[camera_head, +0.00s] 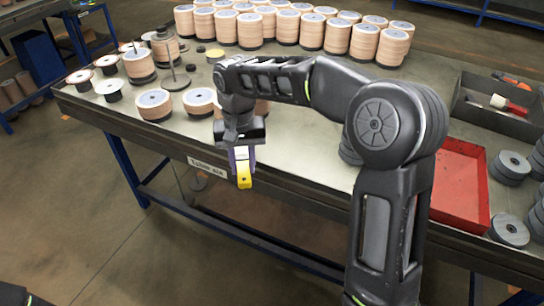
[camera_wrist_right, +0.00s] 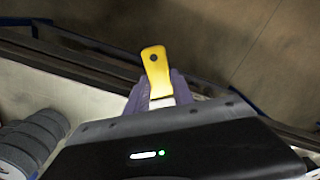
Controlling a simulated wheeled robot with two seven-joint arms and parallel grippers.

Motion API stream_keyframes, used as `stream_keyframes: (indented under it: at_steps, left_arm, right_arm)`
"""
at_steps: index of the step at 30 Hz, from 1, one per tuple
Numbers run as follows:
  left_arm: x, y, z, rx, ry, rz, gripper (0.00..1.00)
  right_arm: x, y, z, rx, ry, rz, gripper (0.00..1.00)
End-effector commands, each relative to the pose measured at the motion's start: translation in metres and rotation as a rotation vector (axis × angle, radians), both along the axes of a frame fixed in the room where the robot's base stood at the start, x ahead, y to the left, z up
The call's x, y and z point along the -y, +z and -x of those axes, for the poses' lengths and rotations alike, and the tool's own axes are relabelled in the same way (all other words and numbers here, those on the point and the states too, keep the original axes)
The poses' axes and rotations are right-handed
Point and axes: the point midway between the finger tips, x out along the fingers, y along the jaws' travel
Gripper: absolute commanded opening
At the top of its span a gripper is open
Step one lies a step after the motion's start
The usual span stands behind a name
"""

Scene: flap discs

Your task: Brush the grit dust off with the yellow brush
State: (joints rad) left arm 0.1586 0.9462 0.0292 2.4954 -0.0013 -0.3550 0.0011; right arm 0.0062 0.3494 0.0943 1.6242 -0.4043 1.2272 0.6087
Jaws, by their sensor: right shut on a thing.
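The yellow brush (camera_head: 244,176) is in my right gripper (camera_head: 241,158), in front of the table's (camera_head: 300,187) near edge in the head view. The gripper's purple fingers are shut on it, and its yellow handle points down. In the right wrist view the yellow handle (camera_wrist_right: 156,68) sticks out beyond the purple fingers (camera_wrist_right: 154,96), with a pale part of the brush between them. The bristles are hidden. I cannot make out any grit dust on the table. My left gripper is not in view.
Stacks of tan flap discs (camera_head: 290,27) fill the table's back, with more stacks and spindles at left. A red tray (camera_head: 460,185), grey disc stacks (camera_head: 511,167) and a dark tool bin (camera_head: 490,118) stand at right. My right arm hides the table's middle.

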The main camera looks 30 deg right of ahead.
Motion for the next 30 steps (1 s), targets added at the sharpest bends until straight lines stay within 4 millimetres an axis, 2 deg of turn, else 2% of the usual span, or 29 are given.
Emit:
stream_keyframes:
  at_steps: [3, 7, 9, 12, 16, 23, 30]
  left_arm:
    - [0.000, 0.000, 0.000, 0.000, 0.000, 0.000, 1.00]
    - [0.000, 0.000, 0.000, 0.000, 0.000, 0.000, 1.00]
    - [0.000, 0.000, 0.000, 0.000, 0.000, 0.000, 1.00]
    - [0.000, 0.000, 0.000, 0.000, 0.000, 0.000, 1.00]
    - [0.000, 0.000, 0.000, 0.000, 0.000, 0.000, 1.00]
    - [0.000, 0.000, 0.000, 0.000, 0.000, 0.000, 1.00]
    - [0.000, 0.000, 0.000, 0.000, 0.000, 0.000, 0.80]
  right_arm:
    - [-0.047, -0.018, -0.011, -0.003, 0.120, 0.000, 0.00]
    - [-0.104, -0.039, -0.015, -0.003, 0.253, 0.001, 0.00]
    - [-0.127, -0.048, -0.013, -0.002, 0.306, 0.001, 0.00]
    - [-0.149, -0.055, -0.009, 0.001, 0.354, 0.002, 0.00]
    - [-0.159, -0.060, -0.007, 0.001, 0.378, 0.002, 0.00]
    - [-0.160, -0.060, -0.007, 0.001, 0.378, 0.002, 0.00]
    - [-0.160, -0.060, -0.007, 0.001, 0.377, 0.001, 0.00]
